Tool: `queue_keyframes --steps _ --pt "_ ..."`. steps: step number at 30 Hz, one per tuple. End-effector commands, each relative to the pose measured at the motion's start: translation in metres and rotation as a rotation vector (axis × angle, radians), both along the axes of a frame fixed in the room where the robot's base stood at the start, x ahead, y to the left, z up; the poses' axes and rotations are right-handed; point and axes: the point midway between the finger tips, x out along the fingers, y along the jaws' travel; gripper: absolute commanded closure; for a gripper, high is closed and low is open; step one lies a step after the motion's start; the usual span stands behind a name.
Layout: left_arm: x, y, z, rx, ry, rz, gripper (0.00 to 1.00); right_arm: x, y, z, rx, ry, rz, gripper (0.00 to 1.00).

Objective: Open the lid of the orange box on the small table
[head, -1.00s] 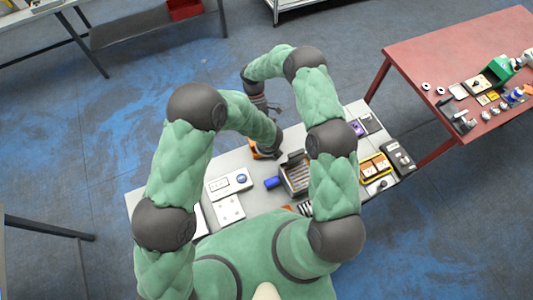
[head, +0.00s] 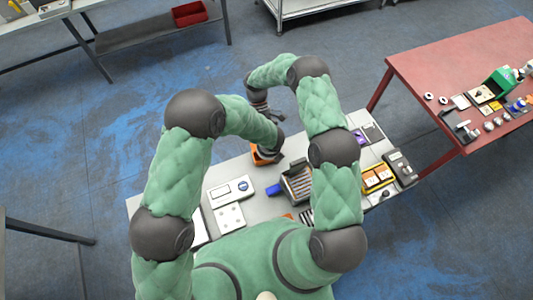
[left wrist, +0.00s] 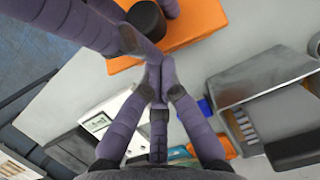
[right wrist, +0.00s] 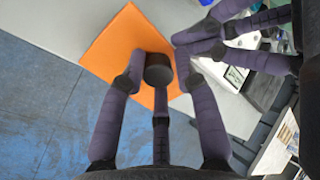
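The orange box (head: 257,159) is at the far edge of the small grey table (head: 222,180), mostly hidden by my arms in the head view. Its orange top (right wrist: 113,45) has a round black knob (right wrist: 158,69), which also shows in the left wrist view (left wrist: 147,18). My right gripper (right wrist: 160,70) has its fingertips closed around the knob. Whether the lid is raised cannot be told. My left gripper (left wrist: 160,75) is shut and empty, fingertips together, beside the box and close to the right gripper's fingers.
A grey slotted tray (head: 298,184), a blue object (head: 274,189), white panels (head: 230,189) and a yellow-orange case (head: 377,177) crowd the small table. A red table (head: 440,75) with several small items stands at the right. Open floor lies beyond the small table.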

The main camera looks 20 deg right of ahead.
Motion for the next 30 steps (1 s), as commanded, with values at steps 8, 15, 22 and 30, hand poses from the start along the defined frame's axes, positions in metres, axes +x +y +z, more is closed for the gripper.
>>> queue_keyframes --steps 8,15,22,30 --pt "0.006 -0.004 0.006 -0.011 -0.013 0.001 1.00 -0.007 0.003 -0.004 0.004 0.021 0.004 0.48" --pt "0.007 -0.005 0.006 -0.013 -0.013 0.000 1.00 -0.008 0.003 -0.004 0.005 0.022 0.004 0.48" --pt "0.006 -0.005 0.006 -0.014 -0.013 0.000 1.00 -0.004 0.003 0.001 0.005 0.021 0.002 0.48" --pt "0.004 -0.003 0.003 -0.009 -0.007 -0.001 1.00 0.022 -0.001 0.029 0.003 0.009 0.001 0.48"
